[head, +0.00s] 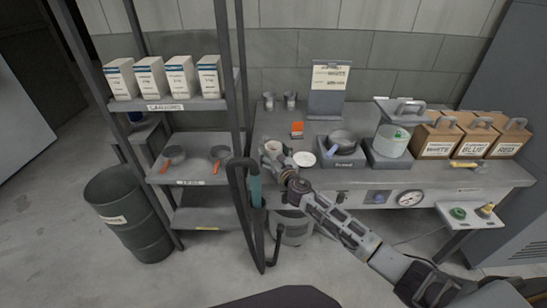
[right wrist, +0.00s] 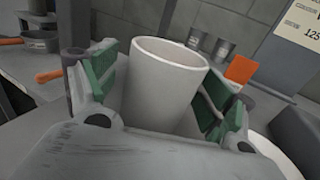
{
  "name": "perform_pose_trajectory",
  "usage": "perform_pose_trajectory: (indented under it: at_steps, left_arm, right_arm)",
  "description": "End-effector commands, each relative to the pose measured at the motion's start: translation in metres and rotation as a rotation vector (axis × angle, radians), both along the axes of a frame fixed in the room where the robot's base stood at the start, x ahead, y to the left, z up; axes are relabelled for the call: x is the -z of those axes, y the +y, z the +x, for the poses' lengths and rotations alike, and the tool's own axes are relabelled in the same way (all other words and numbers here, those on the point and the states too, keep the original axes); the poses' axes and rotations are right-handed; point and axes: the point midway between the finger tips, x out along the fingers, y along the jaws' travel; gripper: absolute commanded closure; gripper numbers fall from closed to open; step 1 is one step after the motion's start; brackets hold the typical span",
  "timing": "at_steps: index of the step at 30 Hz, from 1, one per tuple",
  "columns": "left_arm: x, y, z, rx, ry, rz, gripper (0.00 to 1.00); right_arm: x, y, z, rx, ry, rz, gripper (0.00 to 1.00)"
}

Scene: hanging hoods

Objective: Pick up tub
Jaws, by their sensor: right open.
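A white tub (head: 272,147) stands upright near the left end of the grey bench. In the right wrist view the tub (right wrist: 164,92) is large and its open rim faces up. My right gripper (head: 279,157) reaches it from the front right. Its green-padded fingers (right wrist: 160,85) are open, one on each side of the tub. Whether either pad touches the tub is hard to tell. The tub's lower part is hidden behind the gripper body in the wrist view. My left gripper is not in view.
A white dish (head: 304,159) lies just right of the tub. An orange card (head: 297,129) stands behind it. A scale with a dark pan (head: 341,142) is farther right. A shelf rack post (head: 241,70) rises close on the left, with a dark tube frame in front.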

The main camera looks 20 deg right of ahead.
Motion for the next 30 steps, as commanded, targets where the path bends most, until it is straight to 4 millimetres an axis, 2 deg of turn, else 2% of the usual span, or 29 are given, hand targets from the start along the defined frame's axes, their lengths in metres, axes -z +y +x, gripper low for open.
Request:
perform_pose_trajectory:
  at_steps: [10,19,30]
  left_arm:
    - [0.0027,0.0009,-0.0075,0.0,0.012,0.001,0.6]
    - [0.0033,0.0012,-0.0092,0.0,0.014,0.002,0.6]
    - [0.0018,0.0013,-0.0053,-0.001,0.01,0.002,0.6]
  right_arm:
    - [0.0,-0.0001,-0.0002,0.0,0.0,0.0,0.18]
    - [0.0001,-0.0001,-0.0003,0.0,0.0,0.0,0.56]
    - [-0.002,-0.0001,0.0,0.0,-0.002,0.0,0.57]
